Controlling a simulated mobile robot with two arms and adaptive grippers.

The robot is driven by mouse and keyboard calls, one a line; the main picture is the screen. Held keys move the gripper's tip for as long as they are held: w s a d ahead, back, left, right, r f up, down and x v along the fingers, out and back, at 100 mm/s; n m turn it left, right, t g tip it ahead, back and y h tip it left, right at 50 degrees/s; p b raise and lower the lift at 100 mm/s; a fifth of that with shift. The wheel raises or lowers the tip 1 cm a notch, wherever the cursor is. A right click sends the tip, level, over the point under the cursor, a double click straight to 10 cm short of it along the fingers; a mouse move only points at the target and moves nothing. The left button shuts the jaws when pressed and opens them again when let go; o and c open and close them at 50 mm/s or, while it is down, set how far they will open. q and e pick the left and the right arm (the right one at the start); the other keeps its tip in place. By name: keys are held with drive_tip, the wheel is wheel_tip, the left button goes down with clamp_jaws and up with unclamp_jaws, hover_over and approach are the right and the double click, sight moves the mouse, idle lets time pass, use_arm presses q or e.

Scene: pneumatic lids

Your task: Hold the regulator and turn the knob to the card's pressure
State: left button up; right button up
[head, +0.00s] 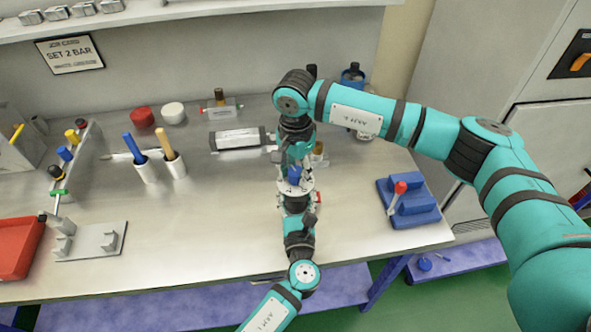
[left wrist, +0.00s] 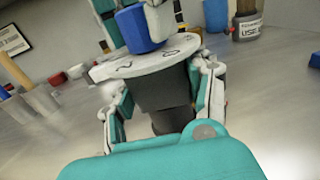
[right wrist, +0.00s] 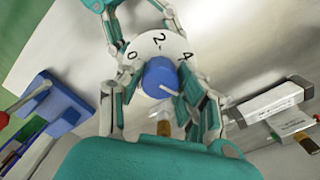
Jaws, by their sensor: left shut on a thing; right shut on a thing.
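The regulator has a round white dial (head: 308,186) on a dark body (left wrist: 165,88) and a blue knob (right wrist: 160,76) on top. My left gripper (left wrist: 160,105) is shut on the dark body below the dial, a finger on each side. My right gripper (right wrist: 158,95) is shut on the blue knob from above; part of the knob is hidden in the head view. In the right wrist view the dial shows 0, 2 and 4. A white mark on the knob points toward the lower right, not at the 2. The card (head: 70,55) on the wall reads SET 2 BAR.
A blue block with a red-knobbed lever (head: 410,202) stands at the bench's right. White holders with blue and yellow handles (head: 160,165), a grey bracket (head: 92,242) and a red tray (head: 18,248) are left. Bare bench lies between.

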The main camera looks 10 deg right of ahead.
sight(296, 171)
use_arm(q)
drive_tip(key=shift+s+a+f, duration=0.1)
drive_tip(key=shift+f, duration=0.3)
use_arm(e)
drive_tip(key=m, duration=1.1)
drive_tip(key=shift+m, duration=0.3)
use_arm(q)
drive_tip(key=shift+r, duration=0.1)
use_arm(e)
drive_tip(key=o, duration=1.1)
drive_tip(key=shift+o, duration=0.2)
wheel_tip(296, 171, up, 12)
